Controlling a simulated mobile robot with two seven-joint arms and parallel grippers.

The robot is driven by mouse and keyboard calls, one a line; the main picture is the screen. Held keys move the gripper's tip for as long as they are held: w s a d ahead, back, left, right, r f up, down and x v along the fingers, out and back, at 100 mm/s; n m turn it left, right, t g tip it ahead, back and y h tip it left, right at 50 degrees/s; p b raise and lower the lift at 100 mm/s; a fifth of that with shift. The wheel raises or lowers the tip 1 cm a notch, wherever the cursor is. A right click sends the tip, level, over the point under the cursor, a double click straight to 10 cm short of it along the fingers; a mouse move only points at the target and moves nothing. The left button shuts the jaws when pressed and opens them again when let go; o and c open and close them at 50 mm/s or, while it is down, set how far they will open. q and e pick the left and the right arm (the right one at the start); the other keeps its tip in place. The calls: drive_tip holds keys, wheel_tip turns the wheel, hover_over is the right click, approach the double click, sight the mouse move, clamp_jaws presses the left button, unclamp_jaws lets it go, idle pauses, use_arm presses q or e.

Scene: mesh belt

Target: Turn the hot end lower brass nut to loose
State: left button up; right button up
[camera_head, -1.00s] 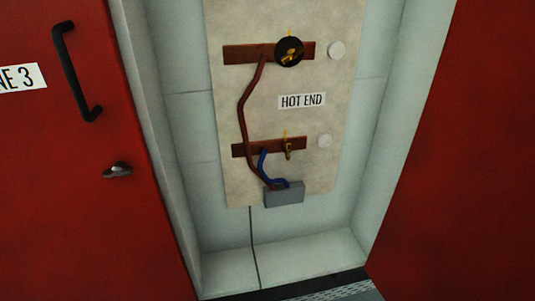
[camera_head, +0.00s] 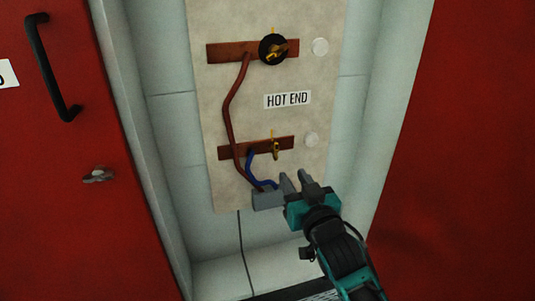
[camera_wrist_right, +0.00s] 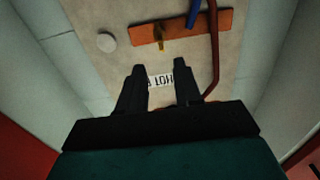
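The hot end lower brass nut (camera_head: 276,148) sits near the right part of the lower copper bar (camera_head: 230,153), with a thin yellow marker above it. It also shows in the wrist view (camera_wrist_right: 160,44), where the panel appears upside down. A "HOT END" label (camera_head: 287,99) is on the panel above this bar. My right gripper (camera_head: 297,178) is open and empty, below and slightly right of the nut, apart from it. In the wrist view its two fingers (camera_wrist_right: 158,75) stand apart with the label between them. My left gripper is not in view.
An upper bar (camera_head: 228,53) carries a black round piece with a brass nut (camera_head: 273,49). White discs (camera_head: 312,139) sit right of both bars. Red and blue cables (camera_head: 257,176) run to a grey box (camera_head: 268,200) close to my right gripper. Red doors (camera_head: 95,230) flank the recess.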

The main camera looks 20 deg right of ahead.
sight(277, 152)
drive_tip(key=w, duration=0.5)
drive_tip(key=w+b, duration=0.1)
drive_tip(key=w, duration=0.5)
drive_tip(key=shift+w+a, duration=0.2)
drive_tip(key=shift+w, duration=0.1)
clamp_jaws()
